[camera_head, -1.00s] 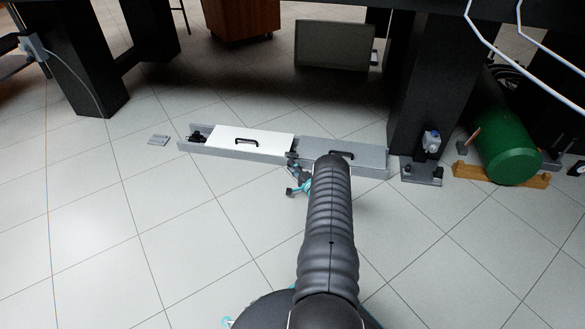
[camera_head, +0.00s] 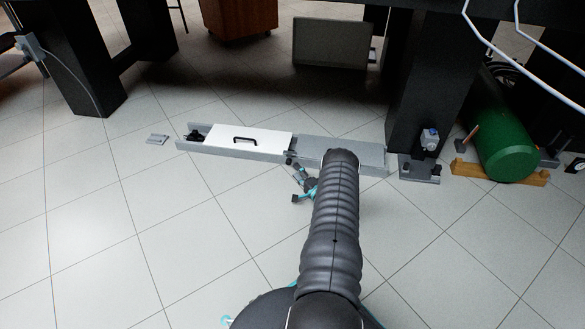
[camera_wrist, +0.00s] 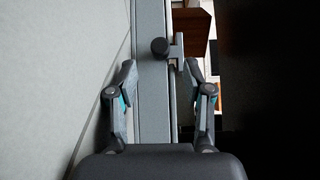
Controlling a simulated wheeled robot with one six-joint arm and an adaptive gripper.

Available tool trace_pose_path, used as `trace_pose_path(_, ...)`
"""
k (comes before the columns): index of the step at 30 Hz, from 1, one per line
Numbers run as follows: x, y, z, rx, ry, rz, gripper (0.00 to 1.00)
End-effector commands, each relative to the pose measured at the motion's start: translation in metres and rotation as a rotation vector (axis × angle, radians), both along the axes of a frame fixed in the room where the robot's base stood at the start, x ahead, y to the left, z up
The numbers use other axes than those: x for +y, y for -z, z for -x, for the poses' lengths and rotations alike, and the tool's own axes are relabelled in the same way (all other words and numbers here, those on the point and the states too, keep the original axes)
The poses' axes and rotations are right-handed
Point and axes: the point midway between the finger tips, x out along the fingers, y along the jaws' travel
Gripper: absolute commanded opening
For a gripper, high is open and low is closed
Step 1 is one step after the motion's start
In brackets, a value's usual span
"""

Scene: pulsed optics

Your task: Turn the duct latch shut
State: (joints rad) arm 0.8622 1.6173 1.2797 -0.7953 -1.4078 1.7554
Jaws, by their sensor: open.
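The floor duct is a long low grey channel (camera_head: 215,153) with a white lid (camera_head: 217,137) on its left part and a grey lid (camera_head: 360,151) on its right part. The latch (camera_head: 289,158) shows small and dark on the front wall near where the lids meet. In the wrist view the latch (camera_wrist: 160,47) is a black round knob beside a grey bar, ahead of the fingertips and between their lines. My gripper (camera_head: 301,184) is just in front of the duct. Its fingers (camera_wrist: 159,72) are open and apart, with nothing held between them.
A black pillar (camera_head: 413,95) and a grey floor bracket (camera_head: 419,170) stand right of the duct, with a green cylinder (camera_head: 500,140) on a wooden cradle beyond. The floor (camera_head: 150,220) in front is clear.

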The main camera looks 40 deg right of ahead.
Motion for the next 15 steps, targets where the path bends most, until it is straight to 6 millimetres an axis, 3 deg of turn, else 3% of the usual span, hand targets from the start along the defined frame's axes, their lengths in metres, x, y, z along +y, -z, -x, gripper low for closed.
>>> trace_pose_path(6,0.003,0.000,0.042,0.001,0.003,-0.002,0.51)
trace_pose_path(15,0.006,0.000,0.068,-0.001,0.000,0.000,0.51)
